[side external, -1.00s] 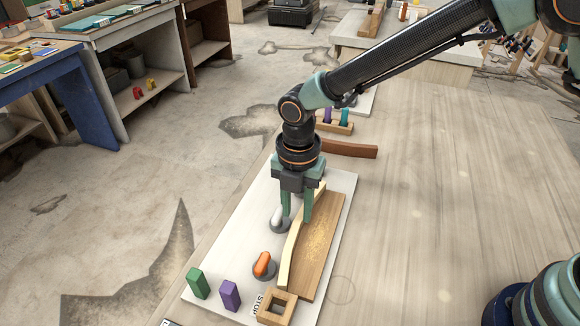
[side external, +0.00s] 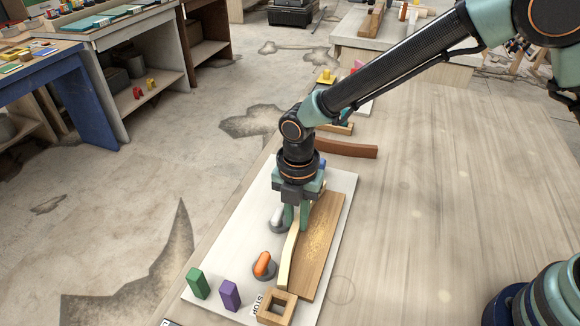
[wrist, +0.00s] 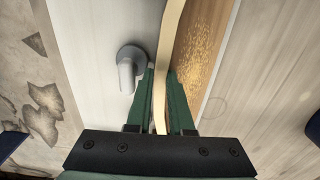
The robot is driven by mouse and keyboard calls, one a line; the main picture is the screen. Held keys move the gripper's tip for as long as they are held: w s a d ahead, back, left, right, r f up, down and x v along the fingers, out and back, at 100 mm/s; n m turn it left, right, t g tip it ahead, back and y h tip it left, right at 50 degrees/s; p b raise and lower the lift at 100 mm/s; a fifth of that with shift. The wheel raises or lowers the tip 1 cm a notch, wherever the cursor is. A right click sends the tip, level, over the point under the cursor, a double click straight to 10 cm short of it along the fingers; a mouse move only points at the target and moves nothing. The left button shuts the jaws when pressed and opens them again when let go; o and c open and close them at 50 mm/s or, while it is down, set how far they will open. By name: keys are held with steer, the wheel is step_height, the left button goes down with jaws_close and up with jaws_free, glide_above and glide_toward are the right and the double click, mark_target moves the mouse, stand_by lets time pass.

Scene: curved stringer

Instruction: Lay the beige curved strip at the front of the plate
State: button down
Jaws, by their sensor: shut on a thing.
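The beige curved strip (side external: 288,256) stands on edge on the white plate (side external: 222,263), along the left side of a flat brown wooden board (side external: 320,248). In the wrist view the strip (wrist: 170,45) runs between the two green fingers. My gripper (side external: 297,226) points down and is shut on the strip near its far end; the fingers hide part of it. The near end of the strip reaches a square wooden block with a hole (side external: 277,306).
A white knob (side external: 276,220) on a grey disc stands close left of my gripper. An orange knob (side external: 263,264), a green block (side external: 197,283) and a purple block (side external: 230,295) stand nearer on the plate. A dark brown curved strip (side external: 347,149) lies beyond.

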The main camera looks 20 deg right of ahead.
mark_target(296, 222)
step_height(296, 222, up, 19)
steer(key=d+m, duration=2.6)
steer(key=m, duration=0.1)
steer(key=s+f, duration=0.4)
steer(key=w+a+r+m, duration=0.1)
steer(key=w+a+r, duration=0.1)
steer(key=w+a, duration=0.5)
steer(key=w+a+r+m, duration=0.1)
steer(key=w+a+r, duration=0.3)
steer(key=a, duration=0.6)
steer(key=s+a+f+m, duration=0.1)
steer(key=a+m, duration=0.1)
steer(key=a, duration=1.7)
step_height(296, 222, down, 20)
steer(key=shift+d+r, duration=0.1)
